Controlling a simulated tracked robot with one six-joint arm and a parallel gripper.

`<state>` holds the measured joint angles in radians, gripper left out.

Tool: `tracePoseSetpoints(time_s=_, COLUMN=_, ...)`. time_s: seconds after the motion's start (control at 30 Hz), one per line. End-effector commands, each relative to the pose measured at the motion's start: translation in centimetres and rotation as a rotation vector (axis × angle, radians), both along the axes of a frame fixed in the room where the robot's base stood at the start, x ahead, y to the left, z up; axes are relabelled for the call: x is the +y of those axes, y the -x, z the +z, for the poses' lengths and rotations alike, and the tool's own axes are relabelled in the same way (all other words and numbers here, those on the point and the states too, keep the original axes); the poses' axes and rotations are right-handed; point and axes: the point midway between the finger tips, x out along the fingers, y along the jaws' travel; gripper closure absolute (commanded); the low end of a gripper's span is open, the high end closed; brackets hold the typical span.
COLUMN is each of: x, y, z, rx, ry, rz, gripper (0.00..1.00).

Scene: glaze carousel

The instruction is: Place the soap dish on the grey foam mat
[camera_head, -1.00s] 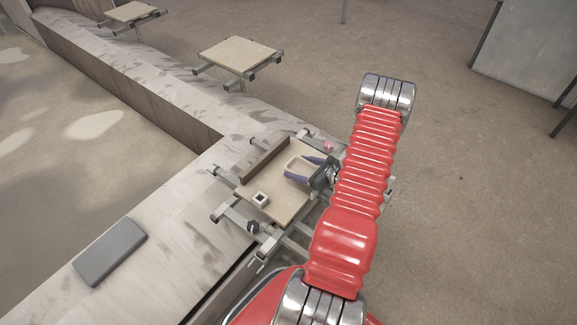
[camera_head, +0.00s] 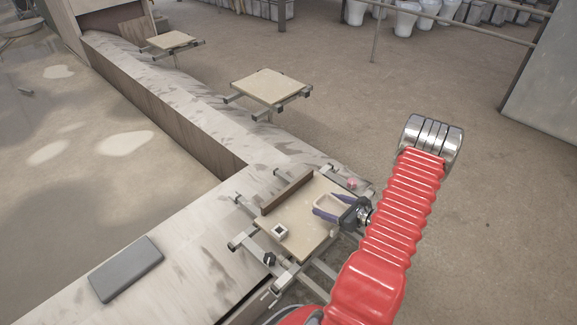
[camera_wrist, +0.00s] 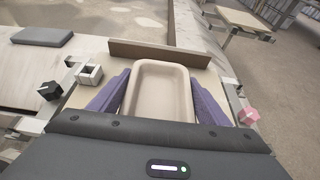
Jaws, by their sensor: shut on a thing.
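The soap dish (camera_wrist: 160,92) is a cream, shallow rectangular tray with rounded corners. It also shows in the head view (camera_head: 328,202), on or just above the beige board by the ledge; I cannot tell if it touches the board. My gripper (camera_head: 337,210) is shut on it, and its purple fingers lie along both long sides in the wrist view (camera_wrist: 160,98). The grey foam mat (camera_head: 126,269) is a flat dark grey slab lying on the pale ledge at lower left. It also shows at the top left of the wrist view (camera_wrist: 42,36).
The beige board (camera_head: 291,245) has a brown upright strip (camera_head: 287,191) at its back edge. A small white square piece with a dark hole (camera_head: 280,232) stands on it. A black knob (camera_wrist: 48,90) and a pink piece (camera_wrist: 249,115) sit at its sides. The ledge around the mat is clear.

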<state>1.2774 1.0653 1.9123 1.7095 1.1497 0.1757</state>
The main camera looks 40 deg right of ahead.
Motion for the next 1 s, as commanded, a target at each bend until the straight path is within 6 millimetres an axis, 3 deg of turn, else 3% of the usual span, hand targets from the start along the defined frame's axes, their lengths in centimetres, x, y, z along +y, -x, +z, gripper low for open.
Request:
tracePoseSetpoints(time_s=0.3, x=0.1, y=0.0, z=0.0, rx=-0.001, ry=0.0, rz=-0.004, gripper=0.59)
tracePoseSetpoints(time_s=0.47, x=1.5, y=0.3, z=0.0, rx=0.0, ry=-0.001, rz=-0.001, gripper=0.59)
tracePoseSetpoints(time_s=0.67, x=5.6, y=-2.4, z=1.9, rx=-0.001, ry=0.002, rz=0.083, gripper=0.59)
tracePoseSetpoints(time_s=1.0, x=14.5, y=-8.0, z=5.7, rx=-0.001, ry=0.003, rz=0.278, gripper=0.59)
